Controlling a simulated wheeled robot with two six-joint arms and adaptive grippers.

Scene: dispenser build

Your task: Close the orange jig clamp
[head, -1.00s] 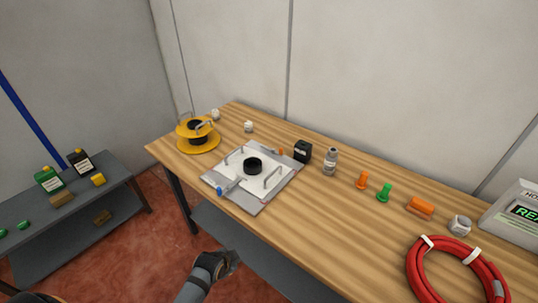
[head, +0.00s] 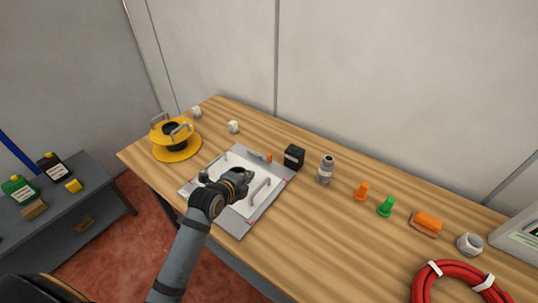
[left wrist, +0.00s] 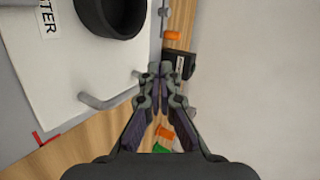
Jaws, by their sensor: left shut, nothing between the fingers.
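The orange clamp (head: 268,157) is a small piece at the far edge of the grey jig plate (head: 238,229). In the left wrist view the orange clamp (left wrist: 171,35) lies past my fingertips, beside a black box. Whether it is open or closed is too small to tell. My left gripper (head: 248,175) is over the jig's white panel, shut and empty, apart from the clamp and on its near side. The left wrist view shows the fingertips (left wrist: 160,69) together. The black ring (left wrist: 112,18) on the panel is mostly hidden by my gripper in the head view. My right gripper is out of view.
The black box (head: 294,157) and a grey bottle (head: 326,170) stand right of the clamp. A yellow spool (head: 174,137) stands left of the jig. Orange (head: 361,191) and green (head: 385,207) pegs and a red hose coil (head: 421,291) lie to the right. The front middle is bare wood.

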